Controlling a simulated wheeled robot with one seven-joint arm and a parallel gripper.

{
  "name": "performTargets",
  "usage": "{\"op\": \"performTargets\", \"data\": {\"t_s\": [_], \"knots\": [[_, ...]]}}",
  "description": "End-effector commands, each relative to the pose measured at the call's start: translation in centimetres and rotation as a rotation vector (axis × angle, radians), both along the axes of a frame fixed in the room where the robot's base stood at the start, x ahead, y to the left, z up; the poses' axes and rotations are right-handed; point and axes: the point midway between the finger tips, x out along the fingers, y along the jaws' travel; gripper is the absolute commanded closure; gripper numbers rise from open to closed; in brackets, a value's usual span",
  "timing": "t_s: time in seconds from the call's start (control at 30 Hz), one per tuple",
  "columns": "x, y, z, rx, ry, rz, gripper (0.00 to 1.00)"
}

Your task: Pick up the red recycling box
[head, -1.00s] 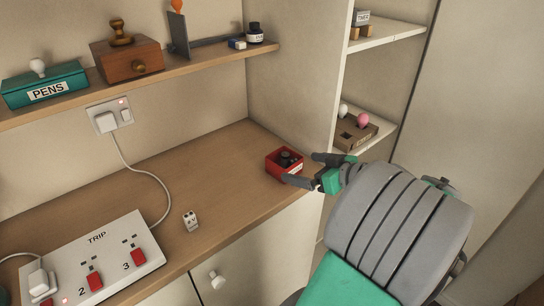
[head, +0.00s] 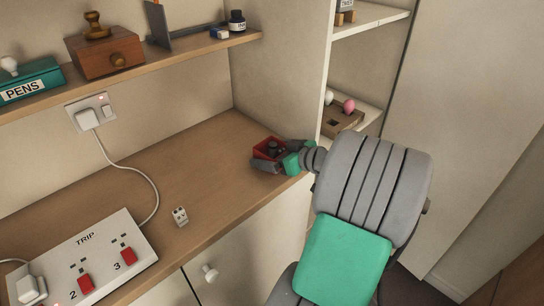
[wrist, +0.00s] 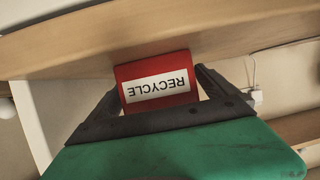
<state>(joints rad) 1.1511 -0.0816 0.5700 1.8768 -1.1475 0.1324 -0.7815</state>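The red recycling box (head: 267,147) sits on the wooden desktop near its right end, with dark items inside. In the wrist view, its red side with a white RECYCLE label (wrist: 157,88), upside down in the picture, lies between my two dark fingers. My gripper (head: 270,158) reaches the box from the right, and its fingers (wrist: 158,92) stand apart on either side of it. A gap shows beside the right finger; whether the left finger touches the box I cannot tell. The near finger hides the lower part of the box in the head view.
A white trip panel (head: 95,262) with red switches and a plug lies at the desk's front left. A small white block (head: 180,216) lies mid-desk. A shelf (head: 160,69) with a pens box (head: 28,82) runs above. A side wall stands right behind the box.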

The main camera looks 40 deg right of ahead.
Motion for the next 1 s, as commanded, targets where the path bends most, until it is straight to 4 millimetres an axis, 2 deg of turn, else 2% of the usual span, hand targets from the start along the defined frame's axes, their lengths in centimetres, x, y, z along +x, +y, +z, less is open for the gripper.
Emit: {"op": "performTargets", "data": {"t_s": [0.07, 0.73, 1.0], "knots": [[-0.01, 0.0, 0.0, 0.0, 0.0, 0.0, 0.11], [-0.03, 0.0, 0.02, 0.0, 0.0, 0.001, 0.66], [-0.01, 0.0, 0.16, -0.001, -0.001, 0.0, 0.68]]}}
